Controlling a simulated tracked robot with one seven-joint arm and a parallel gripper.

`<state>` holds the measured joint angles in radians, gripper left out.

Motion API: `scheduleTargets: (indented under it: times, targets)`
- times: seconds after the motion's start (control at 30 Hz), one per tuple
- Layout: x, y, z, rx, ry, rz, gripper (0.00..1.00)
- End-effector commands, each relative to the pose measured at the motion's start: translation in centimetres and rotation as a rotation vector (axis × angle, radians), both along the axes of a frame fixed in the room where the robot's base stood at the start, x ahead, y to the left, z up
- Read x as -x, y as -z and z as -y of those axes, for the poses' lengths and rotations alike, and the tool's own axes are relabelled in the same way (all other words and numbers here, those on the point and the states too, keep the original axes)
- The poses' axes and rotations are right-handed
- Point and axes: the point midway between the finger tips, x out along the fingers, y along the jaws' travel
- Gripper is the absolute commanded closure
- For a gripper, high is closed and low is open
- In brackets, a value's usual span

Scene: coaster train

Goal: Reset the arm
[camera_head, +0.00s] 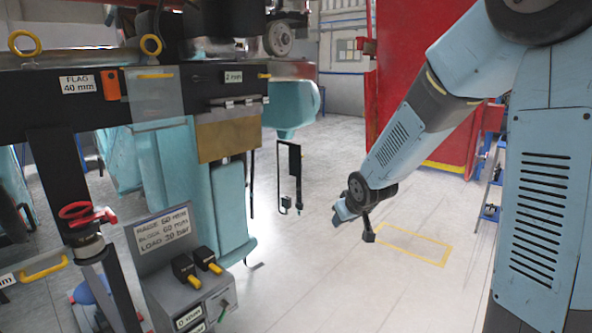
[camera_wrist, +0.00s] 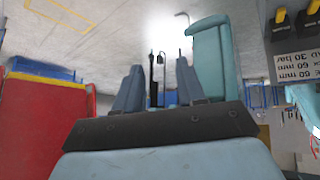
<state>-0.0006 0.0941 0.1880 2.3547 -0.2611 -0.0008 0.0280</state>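My arm (camera_head: 400,148) hangs down from the upper right in the head view, bent, with its end over the floor. My gripper (camera_head: 352,222) is at its lower end, in open air right of the control panel. In the wrist view, my gripper (camera_wrist: 158,78) shows two blue-grey fingers standing apart. Nothing is seen between them except background. The wrist view appears upside down, with the floor at the top. No thing touches the gripper in either view.
A dark frame (camera_head: 50,95) with labelled parts and a control panel (camera_head: 185,290) stand at the left. Teal columns (camera_head: 229,205) rise behind. A red panel (camera_head: 412,75) stands behind my arm. The floor around a yellow outlined rectangle (camera_head: 425,261) is clear.

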Motion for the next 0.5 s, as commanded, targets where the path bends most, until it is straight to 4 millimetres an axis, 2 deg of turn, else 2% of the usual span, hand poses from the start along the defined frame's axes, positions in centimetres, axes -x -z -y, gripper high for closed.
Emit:
scheduleTargets:
  times: [0.03, 0.2, 0.5]
  targets:
    - [0.8, -1.4, 0.7, 0.009, 0.019, 0.002, 0.61]
    - [4.1, -4.9, 3.1, 0.031, 0.09, -0.023, 0.61]
    - [11.0, -10.0, 6.5, 0.033, 0.21, -0.072, 0.61]
